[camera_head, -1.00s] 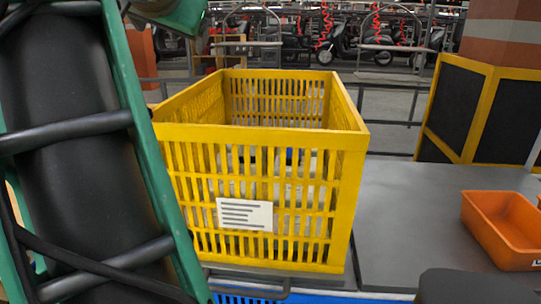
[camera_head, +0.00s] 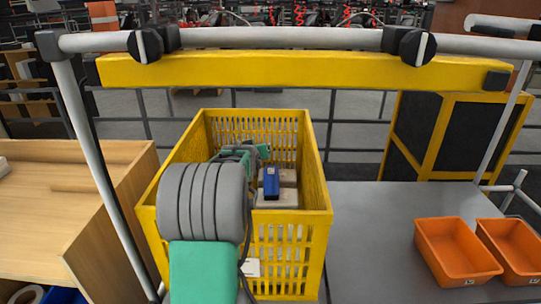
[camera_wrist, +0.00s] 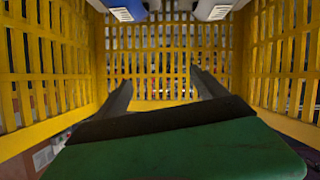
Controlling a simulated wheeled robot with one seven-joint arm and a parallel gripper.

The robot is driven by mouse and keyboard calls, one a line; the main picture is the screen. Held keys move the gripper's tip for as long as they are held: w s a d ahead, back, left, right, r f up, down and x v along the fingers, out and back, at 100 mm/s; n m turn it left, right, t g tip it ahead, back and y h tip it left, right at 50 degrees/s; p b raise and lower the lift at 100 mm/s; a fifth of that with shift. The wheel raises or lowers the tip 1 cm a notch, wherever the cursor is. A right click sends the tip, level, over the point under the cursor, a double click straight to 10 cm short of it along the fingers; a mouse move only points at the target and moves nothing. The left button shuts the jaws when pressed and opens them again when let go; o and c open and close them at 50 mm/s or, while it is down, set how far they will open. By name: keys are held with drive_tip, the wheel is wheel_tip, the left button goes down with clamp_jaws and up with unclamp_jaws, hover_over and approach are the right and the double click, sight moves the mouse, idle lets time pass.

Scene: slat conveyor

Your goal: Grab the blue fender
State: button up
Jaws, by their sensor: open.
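A yellow slatted crate (camera_head: 318,180) stands on the grey table. Inside it, a blue piece (camera_head: 271,183), which looks like the blue fender, lies among pale blocks. In the wrist view, part of a blue thing (camera_wrist: 131,5) shows at the top edge, beside a whitish one (camera_wrist: 214,9). My gripper (camera_wrist: 160,78) is inside the crate, its two dark fingers apart with nothing between them. In the head view my arm reaches over the near wall, and the hand is left of the blue piece. The fingertips are hard to make out there.
Two orange bins (camera_head: 452,252) stand on the grey table (camera_head: 368,215) at right, with bare tabletop between. A wooden shelf unit (camera_head: 75,190) is at left. A yellow beam (camera_head: 300,72) and grey pipe frame cross above the crate. Crate walls surround my gripper closely.

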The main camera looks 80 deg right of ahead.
drive_tip(key=m+y+p, duration=0.1)
drive_tip(key=m+p, duration=0.1)
drive_tip(key=p, duration=0.3)
approach(271, 176)
drive_tip(key=x, duration=0.4)
drive_tip(key=shift+d+f, duration=0.25)
drive_tip(key=shift+d, duration=0.05)
drive_tip(key=shift+w+d+f, duration=0.25)
drive_tip(key=shift+d+f, duration=0.75)
drive_tip(key=shift+d, duration=0.05)
drive_tip(key=shift+d+p, duration=0.3)
drive_tip(key=shift+p, duration=0.05)
drive_tip(key=x, duration=0.1)
drive_tip(key=p+x, duration=0.1)
drive_tip(key=x, duration=0.1)
drive_tip(key=p+x, duration=0.1)
drive_tip(key=shift+w+d+r, duration=0.15)
drive_tip(key=shift+w+d, duration=0.05)
drive_tip(key=shift+d, duration=0.2)
clamp_jaws()
